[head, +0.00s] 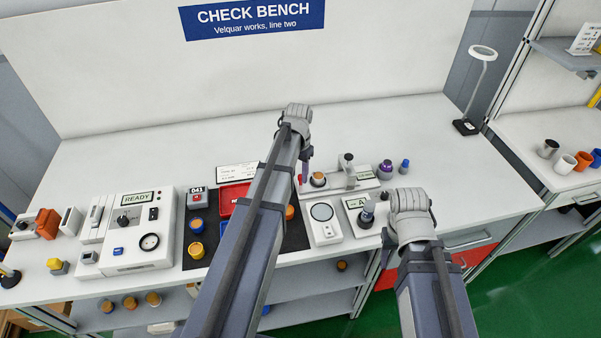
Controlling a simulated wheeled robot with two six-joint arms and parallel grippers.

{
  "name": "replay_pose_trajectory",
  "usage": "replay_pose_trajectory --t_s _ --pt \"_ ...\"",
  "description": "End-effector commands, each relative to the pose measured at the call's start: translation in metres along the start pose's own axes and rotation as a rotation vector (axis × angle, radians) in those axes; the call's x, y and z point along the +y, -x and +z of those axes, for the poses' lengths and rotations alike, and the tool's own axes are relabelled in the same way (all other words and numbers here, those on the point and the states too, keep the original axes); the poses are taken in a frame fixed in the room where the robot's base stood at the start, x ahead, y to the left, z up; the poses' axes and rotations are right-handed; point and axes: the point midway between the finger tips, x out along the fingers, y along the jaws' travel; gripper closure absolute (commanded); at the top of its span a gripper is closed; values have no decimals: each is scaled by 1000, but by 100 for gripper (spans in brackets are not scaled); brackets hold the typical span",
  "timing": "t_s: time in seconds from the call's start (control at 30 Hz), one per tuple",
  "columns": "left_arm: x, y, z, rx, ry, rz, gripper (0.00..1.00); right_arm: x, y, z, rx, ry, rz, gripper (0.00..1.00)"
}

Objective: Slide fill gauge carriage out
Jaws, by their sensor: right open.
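What looks like the fill gauge (362,181) is a low pale base with a small label, standing at the back of the bench's working area. An upright grey post with a dark foot (348,164) stands on it and seems to be the carriage. An orange-topped jar (318,180) stands at the left end of the base. My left gripper (305,175) points down just left of that jar, mostly hidden behind my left arm; I cannot tell its opening. My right gripper (385,243) is open at the bench's front edge, right of the lamp plate, mostly hidden by its wrist.
A READY unit (125,258) is at left.

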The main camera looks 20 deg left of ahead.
Motion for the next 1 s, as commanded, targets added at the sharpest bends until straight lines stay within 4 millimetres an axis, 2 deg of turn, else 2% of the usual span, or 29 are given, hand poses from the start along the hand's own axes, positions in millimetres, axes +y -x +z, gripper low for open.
replay_pose_trajectory --t_s 0.1,0.37,0.53,0.67,1.0 --pt "1 0 -1 1 -1 1 45 0 0 0 0 0 0 50" --pt "1 1 -1 2 -1 2 45 0 1 0 0 0 0 50" --pt "1 8 -1 2 -1 2 45 1 8 0 0 0 0 50" --pt "1 21 -1 2 -1 2 45 2 20 1 0 0 0 50" --pt "1 66 -1 2 -1 1 45 6 65 4 0 1 0 50"
